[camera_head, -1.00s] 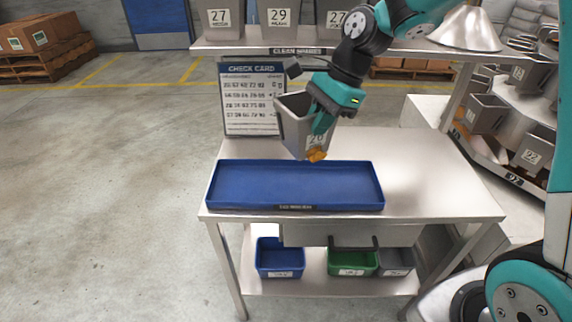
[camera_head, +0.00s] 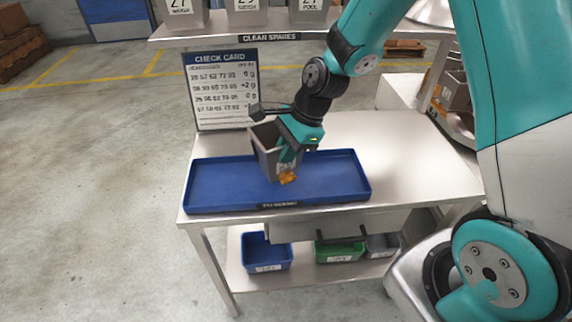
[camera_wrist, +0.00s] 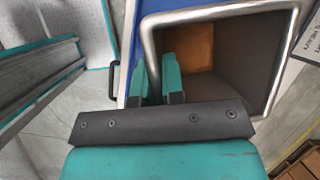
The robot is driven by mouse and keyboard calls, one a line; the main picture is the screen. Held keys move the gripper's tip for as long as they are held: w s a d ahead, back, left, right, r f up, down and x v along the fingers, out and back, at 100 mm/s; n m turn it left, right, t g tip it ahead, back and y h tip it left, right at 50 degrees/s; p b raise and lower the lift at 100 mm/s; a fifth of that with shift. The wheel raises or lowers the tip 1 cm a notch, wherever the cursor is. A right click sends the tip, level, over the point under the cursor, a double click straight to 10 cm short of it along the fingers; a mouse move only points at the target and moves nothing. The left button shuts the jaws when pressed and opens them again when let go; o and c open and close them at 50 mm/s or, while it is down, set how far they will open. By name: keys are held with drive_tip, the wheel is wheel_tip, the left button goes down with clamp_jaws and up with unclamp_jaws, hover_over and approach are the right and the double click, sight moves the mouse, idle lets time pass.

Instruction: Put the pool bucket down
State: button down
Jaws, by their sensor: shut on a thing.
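A grey metal bucket (camera_head: 264,143) with an orange patch at its lower end is held by my gripper (camera_head: 289,152). The fingers are shut on the bucket's wall. In the wrist view, the fingers (camera_wrist: 159,79) grip the near wall, and I look into the bucket's open mouth (camera_wrist: 215,60), with an orange-brown area inside. The bucket is tilted slightly and is over the blue tray (camera_head: 225,190) on the steel table. I cannot tell whether its base touches the tray floor. The number on its front is partly hidden and unreadable.
A check card (camera_head: 222,90) stands behind the tray. A shelf marked clean spares (camera_head: 270,38) holds several numbered grey buckets above. The steel table top (camera_head: 400,160) is clear right of the tray. Blue (camera_head: 266,252) and green (camera_head: 340,251) bins sit on the lower shelf.

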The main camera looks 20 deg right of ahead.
drive_tip(key=shift+f, duration=2.2)
drive_tip(key=shift+f, duration=0.1)
drive_tip(key=c, duration=1.2)
unclamp_jaws()
drive_tip(key=v, duration=1.2)
drive_tip(key=s+a+r+n, duration=0.3)
drive_tip(key=s+n, duration=0.3)
drive_tip(key=n, duration=0.2)
drive_tip(key=s+a+r+n, duration=0.3)
drive_tip(key=s+n, duration=0.4)
drive_tip(key=n, duration=0.1)
drive_tip(key=s+a+r+n+g, duration=0.1)
drive_tip(key=s+a+r+n, duration=0.2)
drive_tip(key=s+n, duration=0.4)
drive_tip(key=shift+s+a+r+n+b, duration=0.25)
drive_tip(key=shift+a+r+n+b, duration=0.15)
drive_tip(key=shift+a+n, duration=0.15)
